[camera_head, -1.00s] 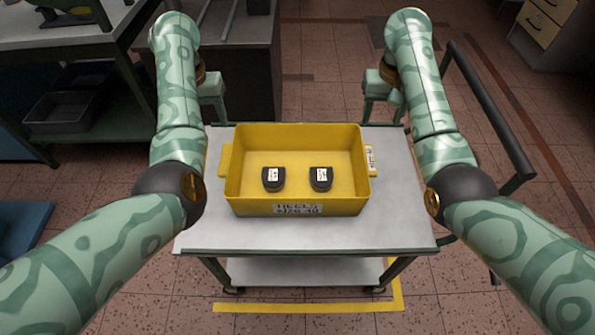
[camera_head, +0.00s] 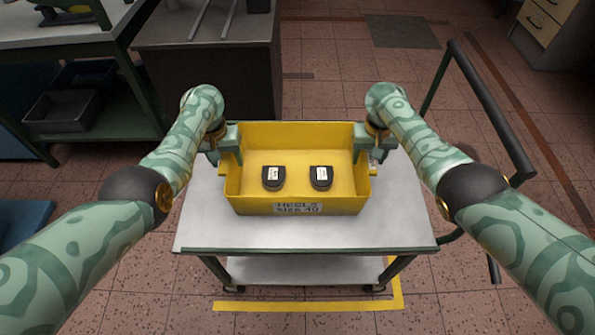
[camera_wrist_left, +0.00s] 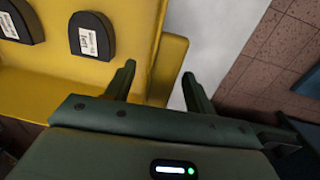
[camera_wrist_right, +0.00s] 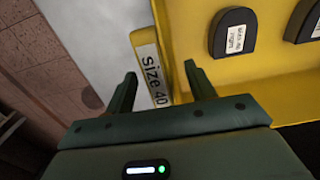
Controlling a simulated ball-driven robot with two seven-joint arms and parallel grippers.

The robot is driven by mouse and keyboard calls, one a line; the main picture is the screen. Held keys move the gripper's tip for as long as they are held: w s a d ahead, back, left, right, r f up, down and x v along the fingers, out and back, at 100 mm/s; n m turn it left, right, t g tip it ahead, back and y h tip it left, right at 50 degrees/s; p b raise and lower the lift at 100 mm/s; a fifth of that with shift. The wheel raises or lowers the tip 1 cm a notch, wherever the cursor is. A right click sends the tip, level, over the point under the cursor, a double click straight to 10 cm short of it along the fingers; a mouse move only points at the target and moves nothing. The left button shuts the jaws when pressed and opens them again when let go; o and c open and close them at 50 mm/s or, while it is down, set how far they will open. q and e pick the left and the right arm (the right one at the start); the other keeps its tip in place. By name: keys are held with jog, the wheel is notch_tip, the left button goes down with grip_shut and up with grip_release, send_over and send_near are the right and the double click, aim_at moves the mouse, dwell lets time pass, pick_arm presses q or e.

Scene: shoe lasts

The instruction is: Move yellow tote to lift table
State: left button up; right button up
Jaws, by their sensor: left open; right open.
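The yellow tote (camera_head: 297,208) stands upright on the grey top of a wheeled table (camera_head: 300,238). Two dark heel blocks with white labels, left (camera_head: 273,178) and right (camera_head: 321,178), lie inside it. My left gripper (camera_head: 228,160) is open at the tote's left end; in the left wrist view its fingers (camera_wrist_left: 158,85) are either side of the tote's side handle (camera_wrist_left: 168,68). My right gripper (camera_head: 366,158) is open at the right end; in the right wrist view its fingers (camera_wrist_right: 160,85) flank the handle labelled "Size 40" (camera_wrist_right: 150,68). Neither is closed on a handle.
A dark push bar (camera_head: 490,110) rises at the table's right. A green-framed bench with grey bins (camera_head: 62,110) stands at the left, and a dark cabinet (camera_head: 215,70) behind. Yellow floor tape (camera_head: 310,306) runs below the table. Drawers (camera_head: 548,22) stand far right.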

pick_arm(q)
jog(key=shift+f, duration=0.25)
pick_arm(e)
jog(key=shift+f, duration=0.3)
pick_arm(q)
grip_shut()
pick_arm(e)
grip_shut()
pick_arm(q)
jog(key=shift+r, duration=0.1)
pick_arm(e)
jog(key=shift+r, duration=0.15)
